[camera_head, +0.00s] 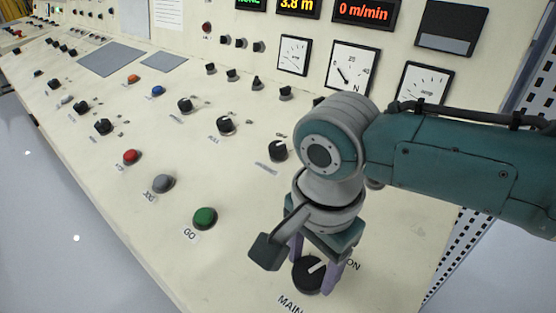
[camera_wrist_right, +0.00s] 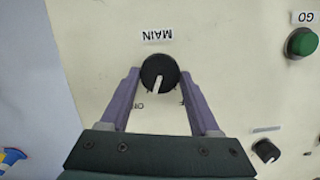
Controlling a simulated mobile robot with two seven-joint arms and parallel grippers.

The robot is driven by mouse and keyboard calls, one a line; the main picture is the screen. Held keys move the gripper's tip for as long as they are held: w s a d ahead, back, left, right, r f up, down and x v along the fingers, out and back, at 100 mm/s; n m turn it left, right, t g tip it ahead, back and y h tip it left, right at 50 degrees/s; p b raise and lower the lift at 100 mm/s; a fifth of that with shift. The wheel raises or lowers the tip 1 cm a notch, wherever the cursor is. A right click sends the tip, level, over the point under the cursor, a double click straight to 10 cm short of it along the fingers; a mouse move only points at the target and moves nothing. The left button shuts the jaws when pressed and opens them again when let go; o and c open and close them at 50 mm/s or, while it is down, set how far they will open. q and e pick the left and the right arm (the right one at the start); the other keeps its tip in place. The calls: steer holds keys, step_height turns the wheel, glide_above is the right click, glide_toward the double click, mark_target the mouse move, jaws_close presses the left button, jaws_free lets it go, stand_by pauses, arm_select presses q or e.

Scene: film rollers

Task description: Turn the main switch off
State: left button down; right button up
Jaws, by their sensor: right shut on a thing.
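The main switch (camera_head: 308,276) is a round black knob with a white pointer line, near the panel's front edge. My right gripper (camera_head: 314,270) points down over it, its purple fingers on either side of the knob and shut on it. In the right wrist view the knob (camera_wrist_right: 159,72) sits between the two fingertips (camera_wrist_right: 159,78). There the pointer runs down and slightly left, roughly toward the small label at lower left; the other label is largely hidden by a finger. The ON label (camera_head: 353,265) shows right of the knob in the head view. My left gripper is not in view.
The cream control panel (camera_head: 215,265) carries a green GO button (camera_head: 204,218), a grey button (camera_head: 163,183), a red button (camera_head: 131,157) and several black knobs. Dial gauges (camera_head: 352,69) stand behind my right arm. The space left of the gripper is clear above the panel.

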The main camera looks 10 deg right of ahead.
steer(key=shift+s+a+r+n+p, duration=0.1)
steer(key=shift+a+r+n+p, duration=0.05)
steer(key=shift+r+n+p, duration=0.3)
steer(key=shift+f+n, duration=0.2)
steer(key=shift+n, duration=0.15)
steer(key=shift+f+n, duration=0.2)
steer(key=shift+n, duration=0.3)
steer(key=n, duration=0.3)
steer(key=n+g+h, duration=0.1)
steer(key=shift+w+f+b, duration=0.1)
steer(key=shift+w+b, duration=0.15)
steer(key=shift+b, duration=0.05)
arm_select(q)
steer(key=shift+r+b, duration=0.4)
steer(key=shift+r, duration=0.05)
arm_select(e)
steer(key=n, duration=0.4)
steer(key=shift+a+h, duration=0.1)
steer(key=shift+h, duration=0.3)
steer(key=shift+n, duration=0.4)
steer(key=o, duration=1.4)
steer(key=shift+c, duration=0.2)
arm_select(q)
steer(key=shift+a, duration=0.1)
